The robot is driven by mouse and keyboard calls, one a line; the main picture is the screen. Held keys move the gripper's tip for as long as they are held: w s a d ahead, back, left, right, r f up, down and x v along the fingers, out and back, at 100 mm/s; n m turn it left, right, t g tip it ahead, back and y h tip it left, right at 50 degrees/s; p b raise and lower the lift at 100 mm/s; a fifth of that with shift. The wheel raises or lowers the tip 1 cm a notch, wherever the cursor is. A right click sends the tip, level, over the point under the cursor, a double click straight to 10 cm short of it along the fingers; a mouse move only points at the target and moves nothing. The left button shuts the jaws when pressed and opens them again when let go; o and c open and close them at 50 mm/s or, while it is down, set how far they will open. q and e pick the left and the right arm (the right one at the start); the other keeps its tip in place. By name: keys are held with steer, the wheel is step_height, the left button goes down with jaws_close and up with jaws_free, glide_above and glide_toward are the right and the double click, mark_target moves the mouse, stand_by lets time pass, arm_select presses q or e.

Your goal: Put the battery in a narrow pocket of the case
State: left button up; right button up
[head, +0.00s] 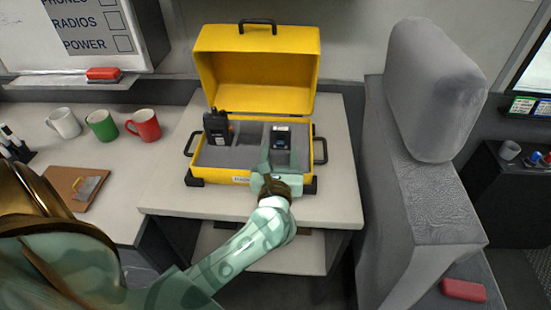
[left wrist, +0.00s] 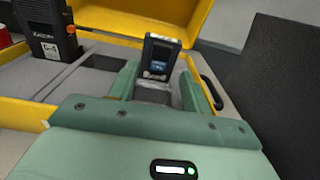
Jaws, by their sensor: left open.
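The yellow case (head: 322,150) stands open on the table, with grey foam inside divided into pockets. The battery (head: 280,137), dark with a pale top and a blue label, stands upright in a narrow pocket at the right of the foam. It also shows in the left wrist view (left wrist: 158,58), and its lower end is hidden in the pocket. My left gripper (head: 279,163) is open at the front of that pocket. In the left wrist view its fingers (left wrist: 158,88) are spread, with the battery beyond them and no contact visible. My right gripper is out of view.
A black radio (head: 216,131) stands in the foam's left side. The lid (head: 258,65) is raised behind. White, green and red mugs (head: 143,125) and a brown clipboard (head: 75,186) are on the left desk. A grey seat (head: 425,90) is at right.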

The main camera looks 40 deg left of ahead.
arm_select(q)
steer(key=r+v, duration=0.1)
steer(key=v, duration=1.1)
steer(key=shift+s+r, duration=0.35)
steer(key=shift+s, duration=0.05)
steer(key=shift+d, duration=0.1)
